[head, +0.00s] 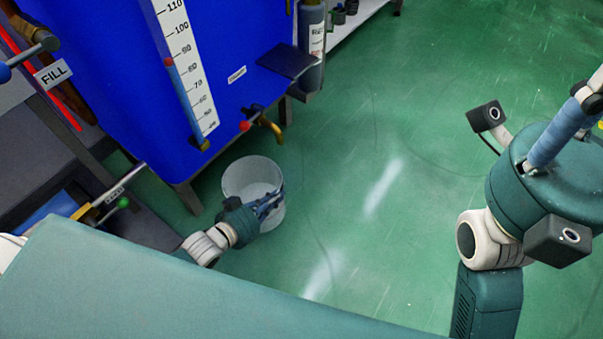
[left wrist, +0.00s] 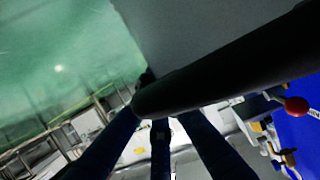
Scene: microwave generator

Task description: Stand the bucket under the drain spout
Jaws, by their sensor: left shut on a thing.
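The white bucket (head: 238,178) is upright or nearly so, in front of the blue tank. I cannot tell whether its base touches the floor. The brass drain spout (head: 271,129), with a red knob (head: 245,126), sticks out low on the tank. In the head view the spout is above the bucket; whether it is directly over the opening is unclear. My left gripper (head: 268,203) is shut on the bucket's near right rim. The left wrist view shows the fingers (left wrist: 160,135) against the dark rim and the grey bucket wall (left wrist: 200,28). My right gripper is out of view.
The blue tank (head: 110,75) stands on legs and bears a level scale (head: 187,65). A dark bracket plate (head: 288,61) juts from its right side near a grey cylinder (head: 311,45). A green-knobbed lever (head: 123,202) is at left. The green floor (head: 400,130) to the right is clear.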

